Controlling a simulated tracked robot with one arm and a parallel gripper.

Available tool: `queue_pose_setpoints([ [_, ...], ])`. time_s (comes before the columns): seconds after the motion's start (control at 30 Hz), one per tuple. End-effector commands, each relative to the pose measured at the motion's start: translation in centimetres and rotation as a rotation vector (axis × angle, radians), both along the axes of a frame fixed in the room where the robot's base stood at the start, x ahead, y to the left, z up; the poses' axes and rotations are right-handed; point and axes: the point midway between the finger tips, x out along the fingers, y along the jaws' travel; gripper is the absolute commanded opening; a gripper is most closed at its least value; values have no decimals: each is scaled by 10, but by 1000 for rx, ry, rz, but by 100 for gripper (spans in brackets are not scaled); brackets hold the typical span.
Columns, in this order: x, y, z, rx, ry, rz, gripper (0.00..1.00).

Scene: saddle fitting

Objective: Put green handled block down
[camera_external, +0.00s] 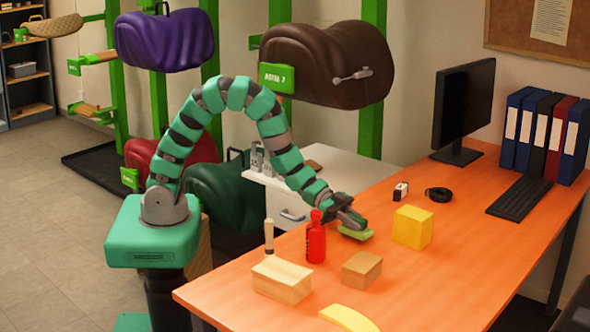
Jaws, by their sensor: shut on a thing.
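The green handled block (356,233) is a flat, light green piece low over the orange table (420,290), behind the red bottle. My gripper (352,222) comes down on it from the upper left and is shut on it. The gripper's fingers hide the handle. The block looks at or very near the table top; I cannot tell whether it touches.
A red bottle (316,240) stands just left of the block, and a yellow block (412,227) just right. A brown block (362,269), a pale wooden block (282,279) and a curved yellow piece (349,318) lie nearer the front. The table's right front is clear.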

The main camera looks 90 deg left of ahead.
Motion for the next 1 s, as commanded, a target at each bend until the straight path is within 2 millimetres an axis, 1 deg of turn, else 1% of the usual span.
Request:
queue_pose_setpoints([
  [0.33,-1,0,-8,0,3,0,0],
  [0.37,-1,0,-9,1,4,0,26],
  [0.4,-1,0,-9,1,4,0,37],
  [0.43,-1,0,-9,1,4,0,45],
  [0.77,-2,0,-11,3,11,-1,45],
  [0.9,-2,0,0,3,8,-2,45],
  [1.0,-14,12,6,3,13,2,45],
])
